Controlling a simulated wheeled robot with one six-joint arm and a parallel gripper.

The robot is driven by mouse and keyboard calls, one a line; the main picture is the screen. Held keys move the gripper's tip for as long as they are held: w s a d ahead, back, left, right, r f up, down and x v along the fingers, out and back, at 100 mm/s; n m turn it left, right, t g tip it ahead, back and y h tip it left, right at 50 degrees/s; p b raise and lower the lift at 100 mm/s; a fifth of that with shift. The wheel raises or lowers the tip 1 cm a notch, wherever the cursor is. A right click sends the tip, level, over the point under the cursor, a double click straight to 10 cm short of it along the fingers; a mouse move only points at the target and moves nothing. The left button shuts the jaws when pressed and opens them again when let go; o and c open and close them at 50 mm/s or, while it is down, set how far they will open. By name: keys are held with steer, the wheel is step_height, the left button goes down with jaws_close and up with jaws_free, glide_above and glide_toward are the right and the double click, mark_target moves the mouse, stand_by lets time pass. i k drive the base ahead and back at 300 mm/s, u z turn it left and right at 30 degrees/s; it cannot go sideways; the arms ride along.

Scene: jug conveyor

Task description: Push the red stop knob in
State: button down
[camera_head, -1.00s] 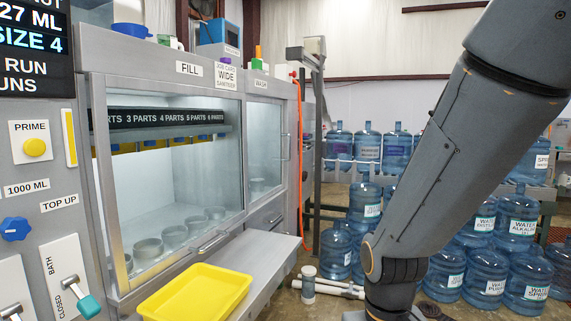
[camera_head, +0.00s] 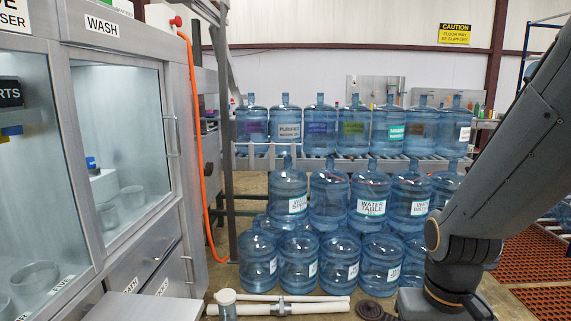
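A small red knob (camera_head: 176,21) shows at the upper right corner of the grey washing cabinet (camera_head: 112,50), just above the orange hose. I cannot tell for sure that it is the stop knob. It is small in the picture, and its depth is hard to judge. My arm comes down along the right side of the view, well apart from the red knob. My gripper is not in view.
The orange hose (camera_head: 202,150) hangs down the cabinet's right side. Several blue water jugs (camera_head: 370,195) are stacked ahead, with more on a roller conveyor (camera_head: 255,162) behind. White pipes (camera_head: 300,308) lie low in front. Orange floor grating (camera_head: 530,262) is at right.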

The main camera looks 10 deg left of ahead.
mark_target(177, 20)
steer(key=z, duration=0.15)
steer(key=i, duration=1.8)
steer(key=u, duration=0.7)
steer(key=i, duration=1.3)
steer(key=u, duration=0.5)
